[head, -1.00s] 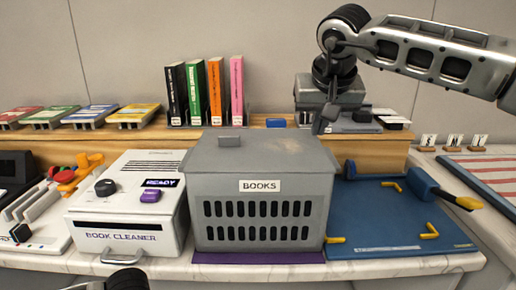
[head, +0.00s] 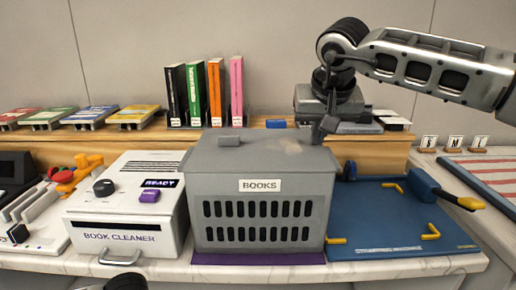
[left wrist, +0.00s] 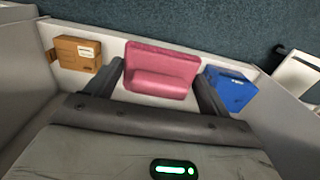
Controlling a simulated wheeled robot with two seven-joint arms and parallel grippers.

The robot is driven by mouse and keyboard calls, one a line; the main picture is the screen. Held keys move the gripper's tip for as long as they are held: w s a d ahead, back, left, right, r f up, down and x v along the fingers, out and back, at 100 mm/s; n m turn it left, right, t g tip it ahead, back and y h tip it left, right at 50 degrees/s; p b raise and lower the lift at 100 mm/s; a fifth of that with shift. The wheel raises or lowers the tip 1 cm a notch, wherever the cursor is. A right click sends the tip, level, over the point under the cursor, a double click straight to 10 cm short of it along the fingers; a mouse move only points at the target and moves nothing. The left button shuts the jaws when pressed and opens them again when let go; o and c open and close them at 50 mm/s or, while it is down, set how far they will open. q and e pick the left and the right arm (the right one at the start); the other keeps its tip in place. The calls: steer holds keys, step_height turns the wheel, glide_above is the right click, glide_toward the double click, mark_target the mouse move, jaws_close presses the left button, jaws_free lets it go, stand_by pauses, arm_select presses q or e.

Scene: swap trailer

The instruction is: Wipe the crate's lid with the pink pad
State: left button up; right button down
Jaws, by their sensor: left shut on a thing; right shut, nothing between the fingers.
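The grey crate (head: 212,184) labelled BOOKS stands in the middle of the counter in the head view. Its lid (head: 275,152) is on, with a small raised block on the left of its top. The pink pad (left wrist: 160,82) shows in the left wrist view between the fingers of my left gripper (left wrist: 161,82), which is shut on it. A pale surface lies behind the pad.
Upright books (head: 205,92) stand on the wooden shelf behind. A brown box (left wrist: 77,54) and a blue box (left wrist: 229,88) flank the pad in the left wrist view.

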arm_select(q)
steer(key=shift+r, duration=0.1)
step_height(320, 180, up, 6)
steer(key=p, duration=0.6)
arm_select(e)
step_height(320, 180, up, 6)
steer(key=shift+f, duration=0.1)
